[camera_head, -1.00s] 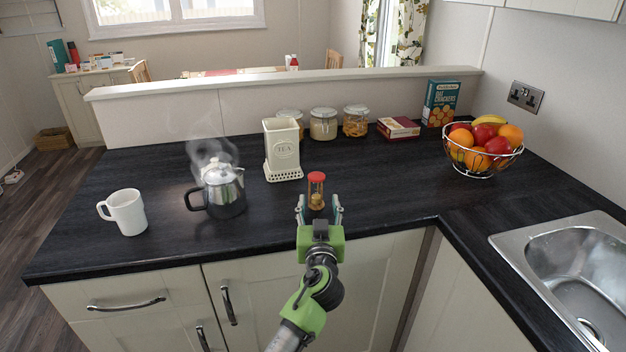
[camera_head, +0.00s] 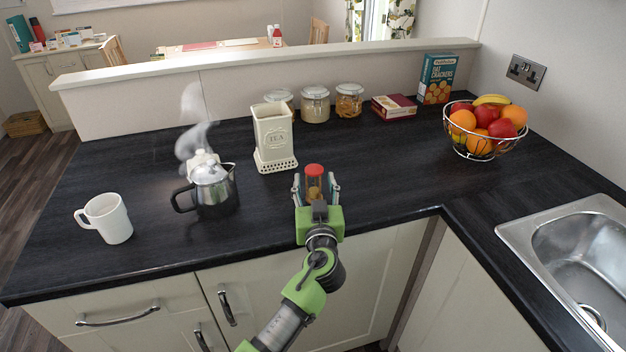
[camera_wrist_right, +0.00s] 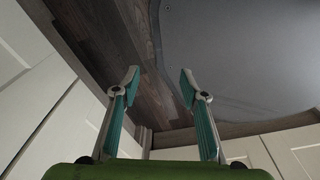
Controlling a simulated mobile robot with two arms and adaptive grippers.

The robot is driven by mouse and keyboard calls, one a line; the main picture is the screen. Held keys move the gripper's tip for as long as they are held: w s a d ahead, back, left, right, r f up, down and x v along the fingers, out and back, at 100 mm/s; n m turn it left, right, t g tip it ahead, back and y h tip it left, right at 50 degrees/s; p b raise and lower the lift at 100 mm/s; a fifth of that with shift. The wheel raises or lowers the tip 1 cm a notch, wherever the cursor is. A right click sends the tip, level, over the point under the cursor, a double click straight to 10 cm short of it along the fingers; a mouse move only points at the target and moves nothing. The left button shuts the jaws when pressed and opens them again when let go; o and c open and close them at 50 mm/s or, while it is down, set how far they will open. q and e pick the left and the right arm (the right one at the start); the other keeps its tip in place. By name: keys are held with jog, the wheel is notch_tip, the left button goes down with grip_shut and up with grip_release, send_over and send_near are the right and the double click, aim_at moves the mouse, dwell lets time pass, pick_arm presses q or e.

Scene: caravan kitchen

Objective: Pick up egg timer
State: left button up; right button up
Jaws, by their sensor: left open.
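The egg timer (camera_head: 314,172) stands upright on the dark worktop, with a red top and an amber glass body. Its lower part is hidden by my left gripper. My left gripper (camera_head: 317,186) is open, its two fingers to the left and right of the timer. I cannot tell whether a finger touches it. My right gripper (camera_wrist_right: 159,82) shows only in the right wrist view. Its fingers are apart with nothing between them, above a floor with wood planks and a grey area.
A steaming metal pot (camera_head: 214,190) and a white mug (camera_head: 106,218) are further left. A fruit bowl (camera_head: 484,140) and a sink (camera_head: 575,255) are on the right. The worktop right of the timer is clear.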

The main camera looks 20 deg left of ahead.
aim_at(314, 175)
pick_arm(q)
jog(key=c, duration=1.2)
pick_arm(e)
jog(key=s+d, duration=0.3)
jog(key=s, duration=0.1)
pick_arm(q)
jog(key=shift+c, duration=0.2)
jog(key=shift+r, duration=0.4)
jog(key=r+p, duration=0.2)
jog(key=r, duration=0.1)
jog(key=shift+s+r, duration=0.25)
jog(key=shift+s, duration=0.1)
jog(key=s+r+p, duration=1)
jog(key=s+r, duration=0.3)
jog(key=r, duration=0.1)
jog(key=shift+s+a+r, duration=0.2)
jog(key=shift+a+r, duration=0.15)
jog(key=shift+r, duration=0.05)
pick_arm(e)
notch_tip(314, 175, up, 12)
jog(key=w+a, duration=0.1)
jog(key=shift+w+a, duration=0.3)
pick_arm(q)
jog(key=shift+w, duration=0.1)
pick_arm(e)
jog(key=shift+a, duration=0.15)
